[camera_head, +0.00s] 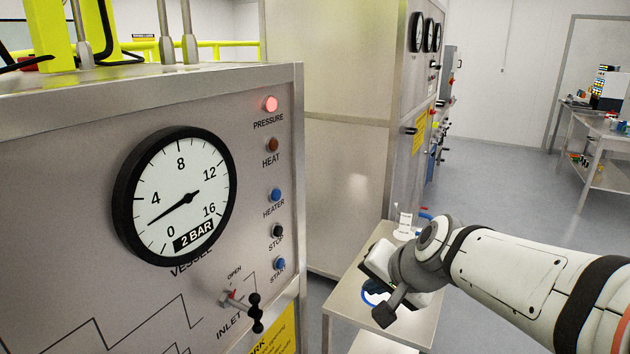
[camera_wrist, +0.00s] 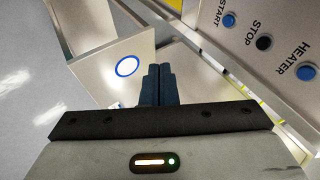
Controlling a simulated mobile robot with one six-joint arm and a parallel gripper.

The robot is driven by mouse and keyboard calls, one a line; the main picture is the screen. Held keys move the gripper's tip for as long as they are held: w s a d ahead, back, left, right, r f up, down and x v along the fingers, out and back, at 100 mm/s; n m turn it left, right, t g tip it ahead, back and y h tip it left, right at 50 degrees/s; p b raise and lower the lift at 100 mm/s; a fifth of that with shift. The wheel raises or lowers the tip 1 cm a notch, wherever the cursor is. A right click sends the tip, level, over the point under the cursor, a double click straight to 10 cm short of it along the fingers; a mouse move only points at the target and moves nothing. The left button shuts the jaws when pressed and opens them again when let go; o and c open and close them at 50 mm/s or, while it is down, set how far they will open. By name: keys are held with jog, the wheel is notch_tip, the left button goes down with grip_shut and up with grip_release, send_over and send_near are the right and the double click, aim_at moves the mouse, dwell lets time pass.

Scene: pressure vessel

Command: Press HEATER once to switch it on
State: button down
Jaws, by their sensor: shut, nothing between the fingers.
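The HEATER button (camera_head: 275,195) is a blue round button on the steel panel, above its label. It also shows in the wrist view (camera_wrist: 306,72) at the right edge, with the panel upside down there. My gripper (camera_wrist: 156,72) is shut and empty, its dark fingers together. It is apart from the panel, with the HEATER button off to the right of the fingers in the wrist view. In the head view my wrist hangs right of the panel, over a small table, and the fingertips are hard to make out. The HEAT lamp (camera_head: 272,145) looks dull brown-red.
The STOP button (camera_head: 277,231) and blue START button (camera_head: 279,264) sit below HEATER. The PRESSURE lamp (camera_head: 271,104) glows red. The inlet valve handle (camera_head: 255,312) sticks out low on the panel. A gauge (camera_head: 175,197) is at left. A small table (camera_head: 390,325) stands beside the panel.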

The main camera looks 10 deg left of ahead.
aim_at(277, 195)
jog(key=w+a+r+m+t+y+p, duration=0.2)
jog(key=w+a+r+m, duration=0.3)
jog(key=w+a+r, duration=0.3)
jog(key=shift+w+a+r+t+p, duration=0.35)
jog(key=shift+w+a+r+t, duration=0.05)
jog(key=shift+r, duration=0.45)
jog(key=shift+a, duration=0.1)
jog(key=w+a+p, duration=0.2)
jog(key=a+p, duration=0.1)
jog(key=a, duration=0.5)
jog(key=shift+w+p, duration=0.3)
jog(key=shift+w, duration=0.1)
jog(key=shift+a, duration=0.1)
dwell(0.7)
jog(key=shift+w+a, duration=0.15)
jog(key=shift+a, duration=0.2)
